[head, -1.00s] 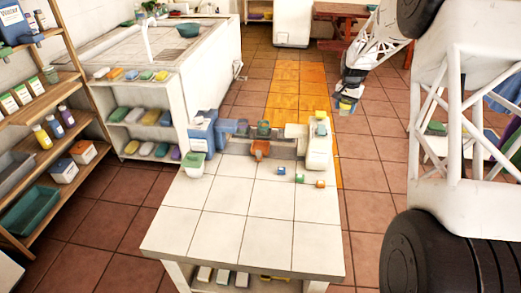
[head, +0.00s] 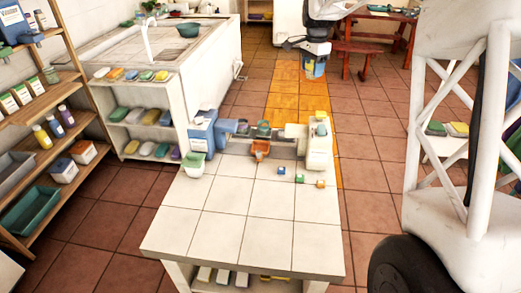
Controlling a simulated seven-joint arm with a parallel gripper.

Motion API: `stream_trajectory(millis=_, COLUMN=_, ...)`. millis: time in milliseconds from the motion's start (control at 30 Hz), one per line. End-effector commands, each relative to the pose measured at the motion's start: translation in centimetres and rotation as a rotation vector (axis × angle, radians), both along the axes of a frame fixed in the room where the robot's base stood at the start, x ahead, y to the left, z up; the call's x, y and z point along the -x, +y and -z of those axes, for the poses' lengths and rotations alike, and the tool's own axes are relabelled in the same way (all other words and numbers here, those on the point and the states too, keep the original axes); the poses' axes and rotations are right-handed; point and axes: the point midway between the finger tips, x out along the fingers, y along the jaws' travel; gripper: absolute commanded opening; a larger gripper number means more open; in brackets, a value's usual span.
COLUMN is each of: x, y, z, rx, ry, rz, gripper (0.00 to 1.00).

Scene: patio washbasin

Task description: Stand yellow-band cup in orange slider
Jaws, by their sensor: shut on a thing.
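My gripper (head: 308,48) is high at the top centre of the head view, beyond the far end of the white tiled table. It is shut on a small blue cup with some yellow on it, the yellow-band cup (head: 314,67), which hangs below the fingers over the floor, clear of the table. The fingertips are too small to make out. The orange slider (head: 260,148) is at the middle of the apparatus along the table's far end, to the left of and nearer than my gripper. I see nothing clearly standing in it.
The white tiled table (head: 240,215) is mostly bare at the front. At its far end stand a blue box (head: 203,132) and a white housing (head: 318,152). A wooden bench (head: 357,55) is behind.

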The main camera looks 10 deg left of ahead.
Motion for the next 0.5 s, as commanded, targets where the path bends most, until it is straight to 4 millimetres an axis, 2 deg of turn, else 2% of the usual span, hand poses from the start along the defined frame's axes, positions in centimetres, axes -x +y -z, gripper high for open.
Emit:
stream_trajectory(millis=100, x=1.6, y=1.7, z=2.9, rx=0.001, ry=0.003, rz=0.102, gripper=0.31)
stream_trajectory(millis=500, x=7.9, y=6.4, z=12.9, rx=0.002, ry=0.004, rz=0.471, gripper=0.31)
